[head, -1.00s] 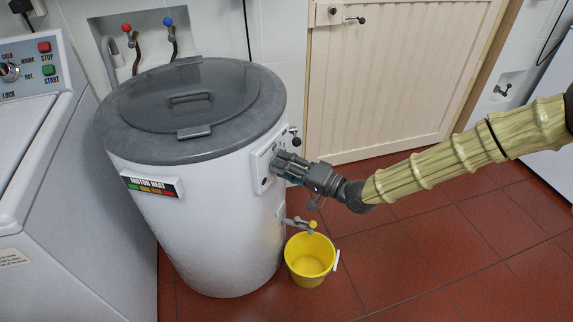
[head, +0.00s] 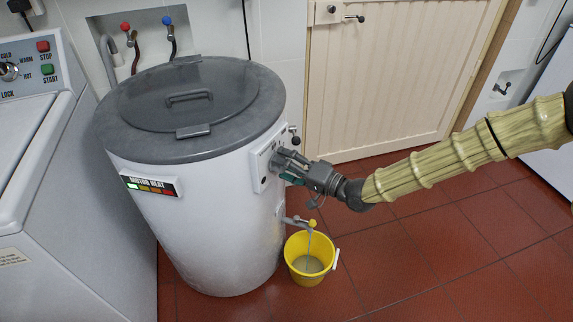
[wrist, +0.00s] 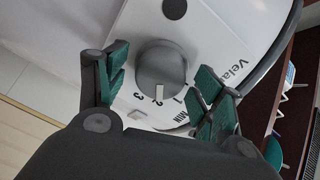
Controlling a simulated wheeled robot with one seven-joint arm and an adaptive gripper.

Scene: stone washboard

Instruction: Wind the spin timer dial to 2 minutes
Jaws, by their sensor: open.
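The grey round spin timer dial (wrist: 160,66) sits on the pale control panel (head: 262,172) on the side of the white spin dryer (head: 205,215). In the wrist view, its pale pointer lies close to the 2, between the 3 and the 1 above "MIN". My gripper (wrist: 164,82) is open, with its green-padded fingers on either side of the dial and a visible gap at the right. I cannot tell whether the left finger touches it. In the head view, my gripper (head: 284,163) is at the panel and hides the dial.
A yellow bucket (head: 324,256) stands on the red tiles under the spout (head: 300,221), below my gripper. Water runs into it. The motor heat strip (head: 151,185) shows a bright green segment. A washing machine (head: 30,150) stands left. Floor at right is clear.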

